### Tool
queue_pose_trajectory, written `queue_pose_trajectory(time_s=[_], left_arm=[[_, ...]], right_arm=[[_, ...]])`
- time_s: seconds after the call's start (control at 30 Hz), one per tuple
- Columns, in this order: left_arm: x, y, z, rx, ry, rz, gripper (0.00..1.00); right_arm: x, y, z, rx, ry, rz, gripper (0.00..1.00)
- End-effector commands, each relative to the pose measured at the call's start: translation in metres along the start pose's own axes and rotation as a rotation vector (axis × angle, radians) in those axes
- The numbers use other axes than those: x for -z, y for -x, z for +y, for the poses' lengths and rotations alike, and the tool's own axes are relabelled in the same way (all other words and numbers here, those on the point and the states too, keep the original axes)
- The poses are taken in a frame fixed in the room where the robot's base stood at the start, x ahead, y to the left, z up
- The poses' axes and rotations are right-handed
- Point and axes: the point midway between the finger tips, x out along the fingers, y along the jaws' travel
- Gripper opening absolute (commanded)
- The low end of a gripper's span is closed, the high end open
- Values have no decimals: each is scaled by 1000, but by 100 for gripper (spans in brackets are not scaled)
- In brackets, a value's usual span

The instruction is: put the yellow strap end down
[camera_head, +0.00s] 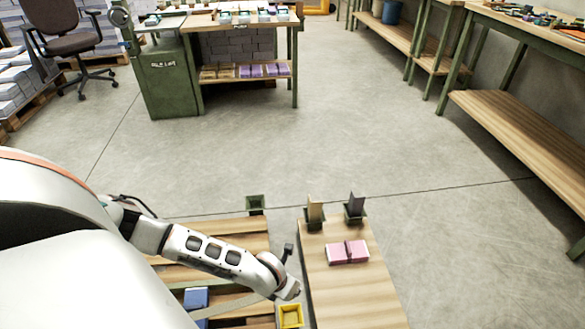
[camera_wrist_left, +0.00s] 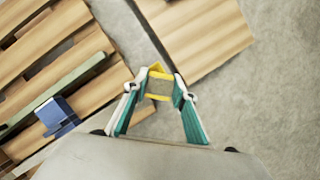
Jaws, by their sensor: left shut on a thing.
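The yellow strap end (camera_wrist_left: 159,73) is a small yellow frame with a tan middle. It sits between the teal-and-white fingers of my left gripper (camera_wrist_left: 157,88), which is shut on it. In the head view the yellow strap end (camera_head: 291,316) shows at the bottom, under the end of my left arm, by the gap between the slatted pallet (camera_head: 230,240) and the wooden board (camera_head: 345,290). A pale strap runs across the pallet toward it. I cannot tell how high the strap end is. My right gripper is not in view.
Two pink blocks (camera_head: 347,252) lie on the board, with two dark upright holders (camera_head: 355,208) at its far end. A blue piece (camera_head: 196,298) is on the pallet and a green post (camera_head: 255,204) stands at its far corner.

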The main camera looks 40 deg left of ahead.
Motion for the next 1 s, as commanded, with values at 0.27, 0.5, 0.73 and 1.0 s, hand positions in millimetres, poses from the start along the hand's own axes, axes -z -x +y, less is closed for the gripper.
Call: queue_pose_trajectory(time_s=[0.27,0.5,0.73,1.0], left_arm=[[25,-42,-1,4,-12,17,3],[52,-97,0,3,-12,21,3],[65,-138,-1,4,-11,13,3],[64,-151,-2,6,-11,2,3]], right_arm=[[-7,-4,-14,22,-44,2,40],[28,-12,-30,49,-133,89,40],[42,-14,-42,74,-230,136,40],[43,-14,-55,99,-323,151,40]])
